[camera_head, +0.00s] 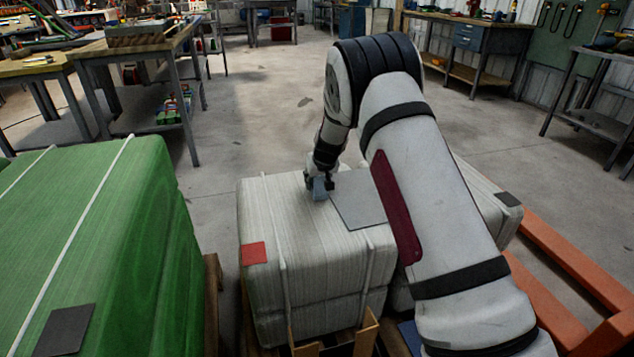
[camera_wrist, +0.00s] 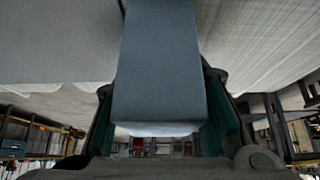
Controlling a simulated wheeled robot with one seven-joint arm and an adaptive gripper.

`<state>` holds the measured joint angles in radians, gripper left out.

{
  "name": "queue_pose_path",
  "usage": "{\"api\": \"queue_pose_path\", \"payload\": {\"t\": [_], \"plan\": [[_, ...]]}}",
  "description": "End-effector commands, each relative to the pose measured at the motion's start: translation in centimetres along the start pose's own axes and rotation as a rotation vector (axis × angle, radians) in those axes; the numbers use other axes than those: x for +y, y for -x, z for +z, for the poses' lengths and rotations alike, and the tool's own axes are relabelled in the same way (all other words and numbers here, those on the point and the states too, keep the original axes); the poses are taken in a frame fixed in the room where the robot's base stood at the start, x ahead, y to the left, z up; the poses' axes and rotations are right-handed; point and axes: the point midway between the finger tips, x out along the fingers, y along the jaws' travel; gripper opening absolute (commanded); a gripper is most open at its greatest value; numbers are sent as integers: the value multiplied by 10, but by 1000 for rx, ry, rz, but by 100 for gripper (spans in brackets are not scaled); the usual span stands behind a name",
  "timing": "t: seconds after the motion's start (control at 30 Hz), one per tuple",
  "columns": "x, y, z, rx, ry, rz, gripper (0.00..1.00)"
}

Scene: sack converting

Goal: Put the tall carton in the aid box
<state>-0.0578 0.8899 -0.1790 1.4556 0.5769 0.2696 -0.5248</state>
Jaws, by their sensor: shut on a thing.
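A blue-grey carton (camera_head: 319,189) is between the fingers of my gripper (camera_head: 320,181), low over the top of a white wrapped bale. I cannot tell whether the carton touches the bale. In the wrist view the carton (camera_wrist: 158,65) fills the upper middle, and the dark fingers with teal pads of my gripper (camera_wrist: 160,125) are closed on its two sides. A flat grey sheet or panel (camera_head: 358,203) lies on the bale just right of the carton, partly behind my arm. I cannot make out an aid box for certain.
The white bale (camera_head: 285,220) bears a red patch (camera_head: 253,254) at its left edge. A green bale (camera_head: 95,230) stands at left. An orange pallet-truck frame (camera_head: 575,265) is at right. Workbenches (camera_head: 140,48) stand behind, with open concrete floor (camera_head: 270,110) between.

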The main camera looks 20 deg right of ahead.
Motion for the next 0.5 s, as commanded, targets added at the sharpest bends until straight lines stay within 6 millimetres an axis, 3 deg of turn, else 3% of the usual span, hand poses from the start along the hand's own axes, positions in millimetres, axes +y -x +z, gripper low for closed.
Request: {"api": "queue_pose_path", "payload": {"t": [0.23, 0.27, 0.33, 0.5], "plan": [[0, -2, 1, 0, 1, 0, 9], [0, -2, 1, 0, 1, 0, 41], [0, -2, 1, 0, 1, 0, 57], [0, -1, 1, 0, 1, 0, 57]]}}
